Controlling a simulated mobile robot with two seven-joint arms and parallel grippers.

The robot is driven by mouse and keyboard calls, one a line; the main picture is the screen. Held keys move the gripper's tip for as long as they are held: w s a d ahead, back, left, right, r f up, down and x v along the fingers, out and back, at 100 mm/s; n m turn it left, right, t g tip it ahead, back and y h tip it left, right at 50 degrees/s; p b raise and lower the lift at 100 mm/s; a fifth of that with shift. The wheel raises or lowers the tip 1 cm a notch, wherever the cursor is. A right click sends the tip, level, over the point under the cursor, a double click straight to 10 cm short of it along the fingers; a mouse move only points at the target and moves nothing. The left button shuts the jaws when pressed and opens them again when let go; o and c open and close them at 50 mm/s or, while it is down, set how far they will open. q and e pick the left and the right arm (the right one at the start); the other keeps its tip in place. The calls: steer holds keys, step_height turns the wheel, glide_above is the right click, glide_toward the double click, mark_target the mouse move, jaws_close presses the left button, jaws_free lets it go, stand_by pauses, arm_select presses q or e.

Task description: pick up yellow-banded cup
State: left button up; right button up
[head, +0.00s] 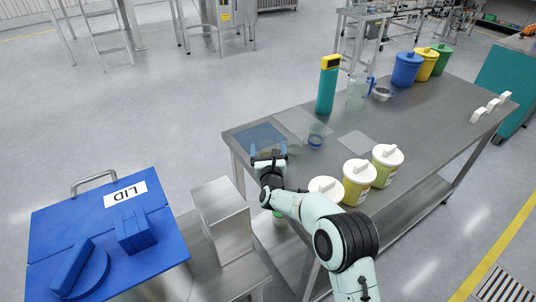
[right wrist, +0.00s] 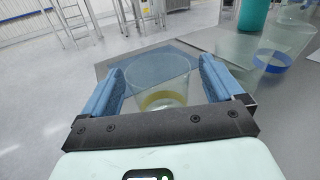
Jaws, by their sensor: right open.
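The yellow-banded cup (right wrist: 162,98) is clear, with a yellow ring near its base. In the right wrist view it stands upright between the two blue fingers of my right gripper (right wrist: 161,66), which is open, with a small gap showing on each side. In the head view my right gripper (head: 269,153) is at the near left corner of the steel table, by a translucent blue mat (head: 258,135), and it hides most of the cup. My left gripper is not in view.
A blue-banded clear cup (head: 317,137) stands just right of the gripper; it also shows in the right wrist view (right wrist: 270,60). A teal bottle (head: 327,88) stands behind. White-lidded jars (head: 357,182) line the near edge of the table (head: 425,128).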

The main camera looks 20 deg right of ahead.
steer(key=c, duration=1)
steer(key=shift+r, duration=0.1)
steer(key=shift+c, duration=0.2)
